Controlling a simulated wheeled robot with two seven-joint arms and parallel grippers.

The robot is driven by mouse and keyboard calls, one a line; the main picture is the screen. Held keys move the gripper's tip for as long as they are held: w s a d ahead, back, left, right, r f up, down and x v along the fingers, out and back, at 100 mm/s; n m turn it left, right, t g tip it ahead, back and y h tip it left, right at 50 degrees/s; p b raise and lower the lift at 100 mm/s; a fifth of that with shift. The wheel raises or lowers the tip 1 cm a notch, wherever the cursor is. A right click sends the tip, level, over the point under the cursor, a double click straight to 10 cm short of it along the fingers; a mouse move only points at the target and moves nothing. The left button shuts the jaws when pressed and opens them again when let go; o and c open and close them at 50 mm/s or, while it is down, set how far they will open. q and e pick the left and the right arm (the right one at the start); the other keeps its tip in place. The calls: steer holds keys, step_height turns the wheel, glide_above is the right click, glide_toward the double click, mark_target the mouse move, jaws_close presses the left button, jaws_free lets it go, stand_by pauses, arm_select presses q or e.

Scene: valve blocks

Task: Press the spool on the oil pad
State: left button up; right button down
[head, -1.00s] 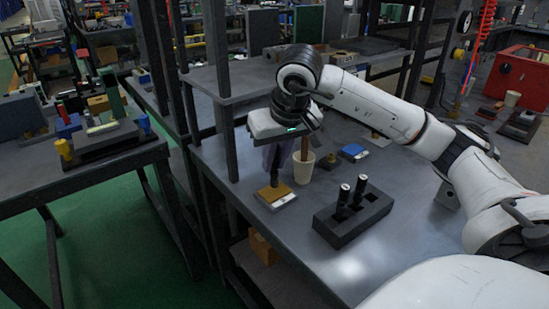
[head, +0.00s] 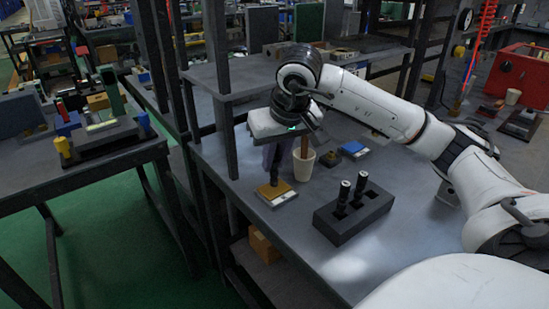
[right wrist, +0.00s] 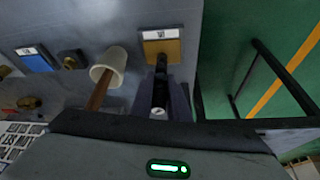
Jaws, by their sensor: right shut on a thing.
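My right gripper (head: 272,155) is shut on a dark, narrow spool (right wrist: 160,88) and holds it upright, pointing down. In the head view the spool's lower end is over the oil pad (head: 284,198), a tan square on a pale base. The oil pad (right wrist: 173,49) also shows in the right wrist view, where the spool's far end overlaps its near edge. The end looks to be at or just above the pad; I cannot tell whether they touch. The gripper partly hides the spool's upper part. My left gripper is not in view.
A white cup (head: 304,166) with a brown stick stands close to the right of the spool. A black rack (head: 345,222) with two dark spools stands nearer. A blue block (head: 353,148) lies behind. A shelf post (head: 221,110) stands left of the gripper. The front tabletop is clear.

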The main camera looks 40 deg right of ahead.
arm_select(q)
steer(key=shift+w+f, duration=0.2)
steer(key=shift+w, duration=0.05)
arm_select(e)
steer(key=shift+f, duration=0.35)
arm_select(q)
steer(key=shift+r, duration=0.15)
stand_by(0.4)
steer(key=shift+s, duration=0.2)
arm_select(e)
steer(key=shift+f, duration=0.1)
steer(key=shift+r+p, duration=0.3)
steer(key=shift+r, duration=0.2)
step_height(320, 180, up, 4)
steer(key=p, duration=0.3)
steer(key=shift+f, duration=0.2)
step_height(320, 180, up, 2)
steer(key=shift+r+p, duration=0.25)
steer(key=shift+p, duration=0.95)
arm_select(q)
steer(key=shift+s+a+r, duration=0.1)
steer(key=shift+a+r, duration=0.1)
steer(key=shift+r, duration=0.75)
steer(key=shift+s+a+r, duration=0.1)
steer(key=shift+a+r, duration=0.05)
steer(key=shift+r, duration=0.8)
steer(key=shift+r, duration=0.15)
